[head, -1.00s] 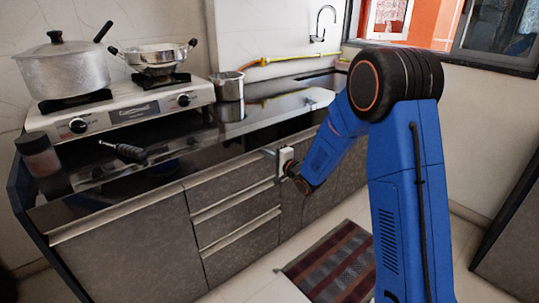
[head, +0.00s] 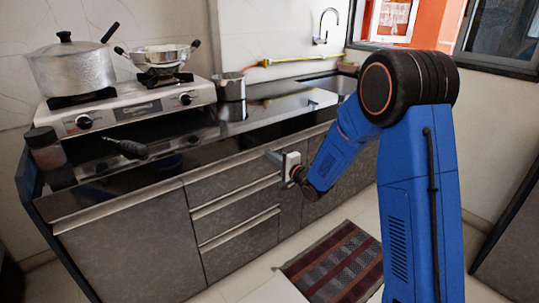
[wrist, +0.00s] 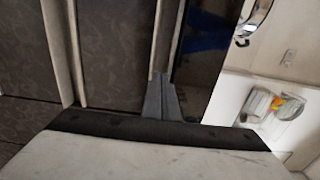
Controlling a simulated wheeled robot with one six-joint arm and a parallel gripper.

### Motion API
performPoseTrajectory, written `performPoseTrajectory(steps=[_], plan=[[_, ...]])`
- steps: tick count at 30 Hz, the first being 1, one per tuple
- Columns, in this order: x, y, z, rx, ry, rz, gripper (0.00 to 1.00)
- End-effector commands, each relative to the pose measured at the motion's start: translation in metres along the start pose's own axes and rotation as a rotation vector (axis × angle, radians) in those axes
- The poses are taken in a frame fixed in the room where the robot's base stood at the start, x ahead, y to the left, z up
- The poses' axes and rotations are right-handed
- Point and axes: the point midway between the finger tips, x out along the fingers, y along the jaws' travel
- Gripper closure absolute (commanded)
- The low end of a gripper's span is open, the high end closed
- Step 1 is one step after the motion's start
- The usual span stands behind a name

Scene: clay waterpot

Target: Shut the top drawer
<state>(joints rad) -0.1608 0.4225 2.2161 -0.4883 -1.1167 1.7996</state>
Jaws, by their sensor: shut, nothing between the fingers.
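The top drawer (head: 232,180) is the upper front in a stack of grey patterned drawers, just under the black countertop. It looks about level with the fronts around it, but I cannot tell whether a small gap is left. In the wrist view the drawer front (wrist: 115,45) appears turned sideways. My gripper (head: 270,154) is shut and empty, at the upper right corner of this drawer. In the wrist view my fingertips (wrist: 160,76) lie over the pale strip along the drawer's top edge. I cannot tell whether they touch it.
The countertop (head: 250,120) runs just above the drawers. It carries a gas stove (head: 135,106) with a large pot (head: 72,72), and a steel cup (head: 230,87). A striped mat (head: 335,262) lies on the floor.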

Motion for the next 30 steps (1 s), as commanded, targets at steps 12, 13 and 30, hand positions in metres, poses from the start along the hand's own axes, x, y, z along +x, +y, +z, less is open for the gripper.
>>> performPoseTrajectory(steps=[12, 13, 30], plan=[[-0.061, 0.000, -0.001, 0.000, 0.001, 0.001, 1.00], [-0.065, 0.000, -0.001, -0.001, 0.001, 0.001, 1.00], [-0.114, -0.026, -0.023, -0.231, 0.113, 0.144, 1.00]])
